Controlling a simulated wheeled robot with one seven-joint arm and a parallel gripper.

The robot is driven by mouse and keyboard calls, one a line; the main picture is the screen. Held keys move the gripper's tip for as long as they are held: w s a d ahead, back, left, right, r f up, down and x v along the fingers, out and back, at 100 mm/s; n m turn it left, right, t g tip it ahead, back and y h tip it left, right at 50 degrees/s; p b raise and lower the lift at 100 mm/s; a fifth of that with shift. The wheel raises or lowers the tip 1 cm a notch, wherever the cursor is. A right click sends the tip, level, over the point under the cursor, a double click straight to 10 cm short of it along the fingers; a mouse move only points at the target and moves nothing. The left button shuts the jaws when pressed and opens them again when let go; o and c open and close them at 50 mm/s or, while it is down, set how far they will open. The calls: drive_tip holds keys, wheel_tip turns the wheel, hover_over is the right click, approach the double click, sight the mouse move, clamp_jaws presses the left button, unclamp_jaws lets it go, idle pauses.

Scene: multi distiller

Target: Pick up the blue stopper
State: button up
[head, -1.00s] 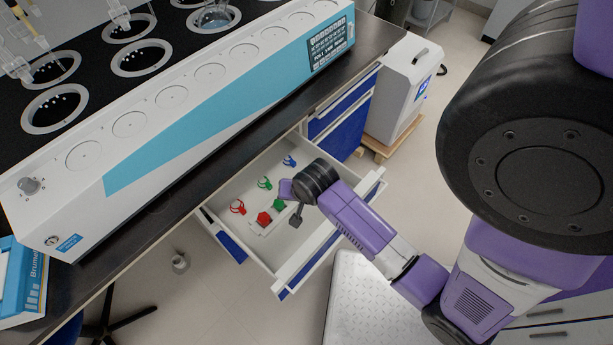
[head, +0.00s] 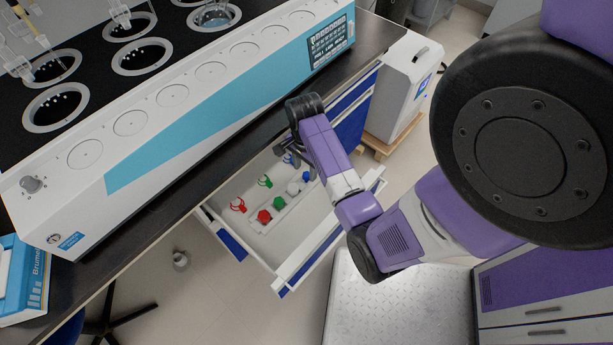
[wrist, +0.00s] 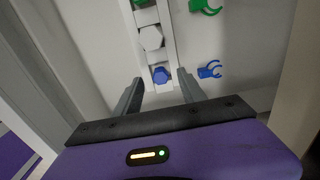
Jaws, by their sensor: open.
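The blue stopper (wrist: 160,75) sits in the end place of a narrow white rack (head: 256,223) in the open drawer. In the head view the blue stopper (head: 307,176) shows beside my forearm. In the wrist view my gripper (wrist: 159,82) is open and empty, with one finger to each side of the blue stopper in the picture. I cannot tell how far above it the fingertips are. In the head view my gripper (head: 284,151) hangs over the drawer's far end, partly hidden by my wrist.
White (head: 293,188), green (head: 278,201) and red (head: 264,216) stoppers share the rack. Blue (wrist: 210,70), green (head: 265,181) and red (head: 238,205) clips lie beside it. The drawer walls (head: 300,264) and the bench edge (head: 215,155) border the space.

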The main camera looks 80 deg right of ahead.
sight(305, 175)
drive_tip(key=shift+f, duration=1.55)
drive_tip(key=shift+c, duration=0.2)
clamp_jaws()
